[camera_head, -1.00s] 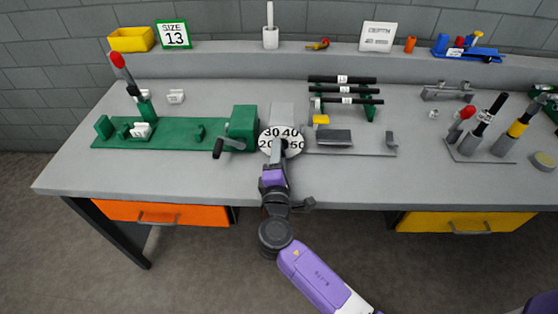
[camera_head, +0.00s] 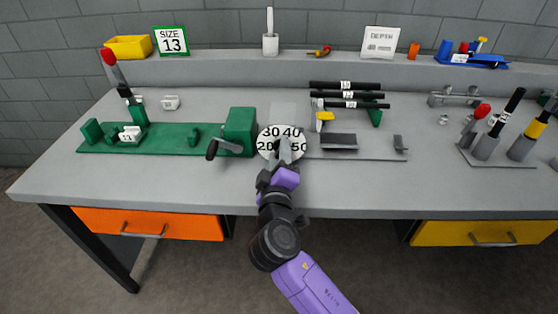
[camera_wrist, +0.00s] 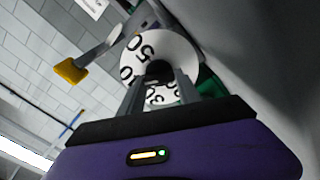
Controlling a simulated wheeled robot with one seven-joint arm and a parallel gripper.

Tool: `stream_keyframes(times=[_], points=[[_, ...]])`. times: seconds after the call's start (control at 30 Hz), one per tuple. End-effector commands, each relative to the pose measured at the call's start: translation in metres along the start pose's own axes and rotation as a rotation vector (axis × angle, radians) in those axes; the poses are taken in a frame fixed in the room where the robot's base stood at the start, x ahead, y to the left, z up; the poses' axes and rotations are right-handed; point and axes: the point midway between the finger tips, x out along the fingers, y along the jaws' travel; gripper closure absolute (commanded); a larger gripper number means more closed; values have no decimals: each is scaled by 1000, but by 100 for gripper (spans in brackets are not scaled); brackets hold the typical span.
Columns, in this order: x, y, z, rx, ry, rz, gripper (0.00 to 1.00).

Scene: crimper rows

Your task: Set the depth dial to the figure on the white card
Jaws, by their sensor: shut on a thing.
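The depth dial is a white disc (camera_head: 264,139) on a grey block at the bench middle. In the head view 30 and 40 sit at its top left and top right, 20 and 50 lower at the sides. The white card (camera_head: 380,42) on the back ledge reads DEPTH, with a small figure that looks like 40 mm. My gripper (camera_head: 285,152) is at the dial's front, shut on its dark central knob (camera_wrist: 158,70). In the wrist view the fingers (camera_wrist: 161,80) flank the knob and cover part of the dial face (camera_wrist: 186,55); some figures are hidden.
A green fixture with a crank (camera_head: 238,130) stands left of the dial. A yellow-tipped part (camera_head: 325,116), a rack of black bars (camera_head: 345,85) and a grey block (camera_head: 339,141) are to its right. The bench front is clear apart from my arm.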

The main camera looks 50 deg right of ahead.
Motion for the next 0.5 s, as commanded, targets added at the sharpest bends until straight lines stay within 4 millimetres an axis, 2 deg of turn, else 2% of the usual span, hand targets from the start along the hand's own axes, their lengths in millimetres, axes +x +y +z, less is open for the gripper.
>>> stream_keyframes(times=[0.5], points=[[0, -1, 1, 36, -3, -3, 100]])
